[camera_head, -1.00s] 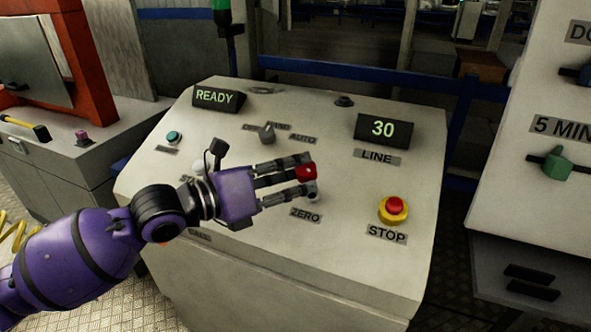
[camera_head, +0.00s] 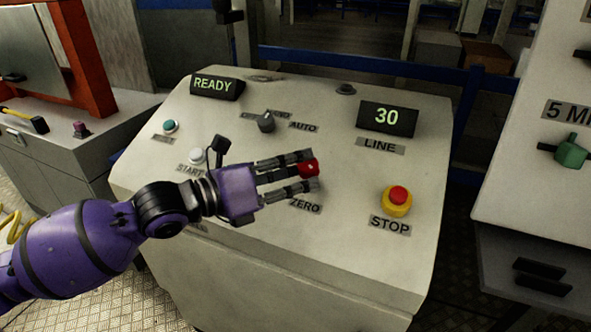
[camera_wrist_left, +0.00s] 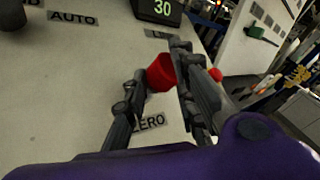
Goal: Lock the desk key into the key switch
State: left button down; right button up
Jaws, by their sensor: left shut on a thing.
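My left gripper (camera_head: 304,171) reaches in from the left over the sloping console (camera_head: 345,245). It is shut on a red piece, taken as the desk key (camera_head: 309,168), at its fingertips. In the left wrist view the red key (camera_wrist_left: 160,73) sits between the fingers; only its red part shows clearly, and any shaft is hidden. A small dark round fitting (camera_head: 346,89) sits at the console's top edge, left of the 30 display; it may be the key switch, but I cannot tell. The key is apart from this fitting. My right gripper is not in view.
The console carries a selector knob (camera_head: 266,122), a white START button (camera_head: 197,157), a teal button (camera_head: 170,126), a READY display (camera_head: 216,86), a 30 display (camera_head: 387,119) and a red STOP button (camera_head: 397,200). Another panel with a green knob (camera_head: 571,151) stands at right.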

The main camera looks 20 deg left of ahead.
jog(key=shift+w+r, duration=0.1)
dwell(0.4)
pick_arm(q)
jog(key=shift+f, duration=0.15)
jog(key=shift+w+f+b, duration=0.2)
jog(key=shift+f+b, duration=0.1)
jog(key=shift+f, duration=0.05)
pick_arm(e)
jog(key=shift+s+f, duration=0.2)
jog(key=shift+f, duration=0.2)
pick_arm(q)
jog(key=shift+w+f+b, duration=0.25)
jog(key=shift+f+b, duration=0.15)
jog(key=shift+f, duration=0.15)
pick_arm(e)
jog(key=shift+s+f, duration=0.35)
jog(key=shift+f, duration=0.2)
pick_arm(q)
jog(key=c, duration=2)
grip_release()
jog(key=shift+f, duration=0.1)
grip_shut()
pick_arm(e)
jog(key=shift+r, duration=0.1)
